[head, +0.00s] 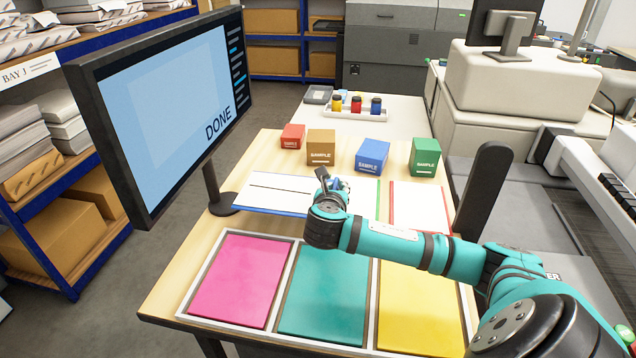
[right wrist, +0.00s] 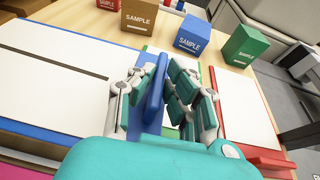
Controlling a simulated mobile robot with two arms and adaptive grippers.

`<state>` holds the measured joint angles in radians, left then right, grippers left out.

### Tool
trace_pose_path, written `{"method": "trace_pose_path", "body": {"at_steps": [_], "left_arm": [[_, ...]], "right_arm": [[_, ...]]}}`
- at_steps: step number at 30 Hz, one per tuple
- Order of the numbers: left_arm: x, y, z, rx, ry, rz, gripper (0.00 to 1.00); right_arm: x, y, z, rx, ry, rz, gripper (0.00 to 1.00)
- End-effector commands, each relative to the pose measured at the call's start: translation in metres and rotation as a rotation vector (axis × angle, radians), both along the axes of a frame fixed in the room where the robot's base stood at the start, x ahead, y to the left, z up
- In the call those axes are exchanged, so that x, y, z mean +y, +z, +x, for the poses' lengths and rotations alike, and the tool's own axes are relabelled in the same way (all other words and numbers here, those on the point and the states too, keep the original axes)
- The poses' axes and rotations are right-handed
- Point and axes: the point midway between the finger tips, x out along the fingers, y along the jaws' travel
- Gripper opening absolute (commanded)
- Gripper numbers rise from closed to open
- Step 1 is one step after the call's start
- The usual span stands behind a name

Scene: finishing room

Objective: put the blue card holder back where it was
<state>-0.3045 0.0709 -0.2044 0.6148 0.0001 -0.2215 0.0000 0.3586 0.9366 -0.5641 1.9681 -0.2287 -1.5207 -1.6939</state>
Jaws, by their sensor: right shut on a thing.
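My right gripper (head: 328,188) is over the middle of the table, and it also shows in the right wrist view (right wrist: 160,92). My left gripper is in neither view.
Red (head: 292,137), brown (head: 320,147), blue (head: 371,156) and green (head: 424,157) boxes stand behind the panels. A red-edged panel (head: 420,205) lies right. A tray (head: 290,290) with pink, teal and yellow sheets lies in front. A monitor (head: 165,110) reading "DONE" stands left.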

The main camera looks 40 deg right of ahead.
Motion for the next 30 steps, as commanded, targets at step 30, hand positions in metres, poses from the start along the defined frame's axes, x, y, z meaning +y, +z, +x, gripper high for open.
{"method": "trace_pose_path", "body": {"at_steps": [30], "left_arm": [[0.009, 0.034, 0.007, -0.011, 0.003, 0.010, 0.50]], "right_arm": [[-0.025, -0.042, 0.073, -0.003, 0.002, -0.002, 0.00]]}}
